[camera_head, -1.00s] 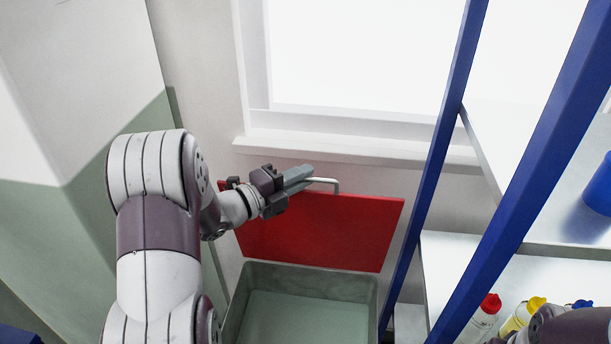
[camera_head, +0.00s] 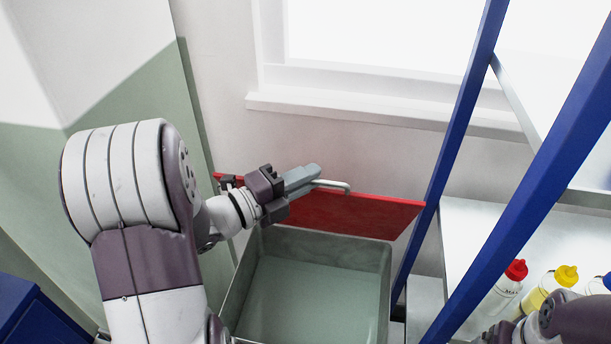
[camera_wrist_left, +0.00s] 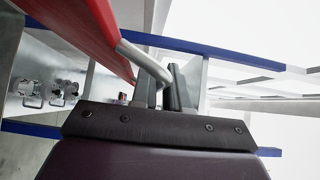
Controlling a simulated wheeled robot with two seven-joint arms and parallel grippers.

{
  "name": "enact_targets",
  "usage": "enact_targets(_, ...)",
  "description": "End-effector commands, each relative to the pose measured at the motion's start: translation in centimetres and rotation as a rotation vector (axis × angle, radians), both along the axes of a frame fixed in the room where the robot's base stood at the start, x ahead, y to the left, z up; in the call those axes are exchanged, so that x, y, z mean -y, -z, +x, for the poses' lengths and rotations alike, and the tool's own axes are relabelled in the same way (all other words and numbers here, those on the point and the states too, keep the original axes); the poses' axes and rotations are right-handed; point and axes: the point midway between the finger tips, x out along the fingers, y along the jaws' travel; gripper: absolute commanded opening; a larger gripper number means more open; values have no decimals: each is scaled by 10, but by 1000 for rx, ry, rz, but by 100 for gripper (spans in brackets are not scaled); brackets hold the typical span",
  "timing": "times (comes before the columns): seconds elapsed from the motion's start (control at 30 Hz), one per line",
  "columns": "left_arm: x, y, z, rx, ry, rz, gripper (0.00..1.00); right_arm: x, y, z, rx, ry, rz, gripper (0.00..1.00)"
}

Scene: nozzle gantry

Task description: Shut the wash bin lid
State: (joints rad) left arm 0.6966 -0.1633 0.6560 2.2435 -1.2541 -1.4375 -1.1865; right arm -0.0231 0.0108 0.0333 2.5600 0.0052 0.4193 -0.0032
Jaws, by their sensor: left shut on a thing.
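The wash bin (camera_head: 310,295) is a grey-green open box against the wall, and its empty inside shows in the head view. Its red lid (camera_head: 345,215) stands raised at the bin's back edge, tilted forward, with a pale bar handle (camera_head: 335,185) near its top edge. My left gripper (camera_head: 305,178) is shut on the handle. In the left wrist view the fingers (camera_wrist_left: 170,88) close around the bent handle (camera_wrist_left: 145,62), beside the red lid (camera_wrist_left: 85,30). Part of my right arm (camera_head: 565,325) shows at the lower right; its fingers cannot be made out.
A blue-framed shelf rack (camera_head: 452,150) stands close on the right of the bin. A red-capped bottle (camera_head: 508,285) and a yellow-capped bottle (camera_head: 552,290) stand on its shelf. A window sill (camera_head: 350,108) runs behind the lid. A blue object (camera_head: 35,315) is at the lower left.

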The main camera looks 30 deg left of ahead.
Motion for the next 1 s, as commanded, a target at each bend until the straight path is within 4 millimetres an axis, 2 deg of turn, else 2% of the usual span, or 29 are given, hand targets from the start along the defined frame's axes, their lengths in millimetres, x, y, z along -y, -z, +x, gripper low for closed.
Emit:
enact_targets(0.03, 0, -1, 0, 3, 1, 1, 0, 0, 0, 0, 0, 0, 0, 87)
enact_targets(0.07, 0, -1, 0, 3, 1, 1, 21, 0, 0, 0, 0, 0, 0, 87)
enact_targets(0.1, 0, -1, 0, 3, 1, 1, 33, 0, 0, 0, 0, 0, 0, 87)
enact_targets(0.47, -5, 0, -6, 4, -2, 1, 33, 0, 2, 0, 0, 0, 0, 87)
enact_targets(1.0, -58, 0, -93, 6, -10, 6, 33, 0, 20, 0, 0, 0, 0, 87)
